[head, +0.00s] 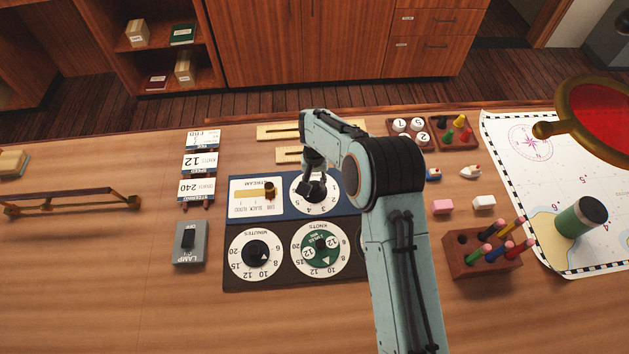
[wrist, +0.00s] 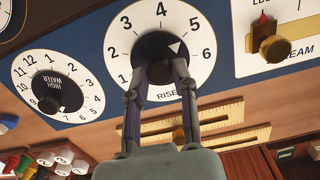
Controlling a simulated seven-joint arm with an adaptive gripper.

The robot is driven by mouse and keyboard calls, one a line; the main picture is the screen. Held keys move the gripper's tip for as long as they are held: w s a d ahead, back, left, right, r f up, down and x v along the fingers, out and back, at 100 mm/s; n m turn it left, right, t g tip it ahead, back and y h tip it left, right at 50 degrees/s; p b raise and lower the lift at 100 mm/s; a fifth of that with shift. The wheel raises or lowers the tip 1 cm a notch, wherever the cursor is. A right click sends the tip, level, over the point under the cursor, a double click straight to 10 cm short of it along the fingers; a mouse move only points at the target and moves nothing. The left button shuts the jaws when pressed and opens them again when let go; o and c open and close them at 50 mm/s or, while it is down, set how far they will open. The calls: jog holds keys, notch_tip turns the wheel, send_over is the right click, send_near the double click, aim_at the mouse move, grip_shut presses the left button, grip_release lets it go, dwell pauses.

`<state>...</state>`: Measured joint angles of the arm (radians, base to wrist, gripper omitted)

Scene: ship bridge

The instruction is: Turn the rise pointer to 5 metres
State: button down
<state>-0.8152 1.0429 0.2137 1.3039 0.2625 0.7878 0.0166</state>
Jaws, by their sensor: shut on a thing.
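The rise dial (wrist: 202,72) is a white disc with numbers 1 to 6 and a black knob (wrist: 158,45) at its centre. A white triangle mark (wrist: 175,47) on the knob points up and right, about toward the 5. My gripper (wrist: 158,74) is shut on the knob, one finger on each side of it.
Beside the rise dial are the stream slider (head: 257,194) and, in the wrist view, the high water dial (wrist: 58,88). The minutes dial (head: 237,262) and knots dial (head: 303,260) lie on the nearer panel. A pencil block (head: 484,268) stands right of my arm.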

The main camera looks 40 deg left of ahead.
aim_at(315, 186)
jog(key=c, duration=0.9)
grip_release()
notch_tip(315, 186, up, 12)
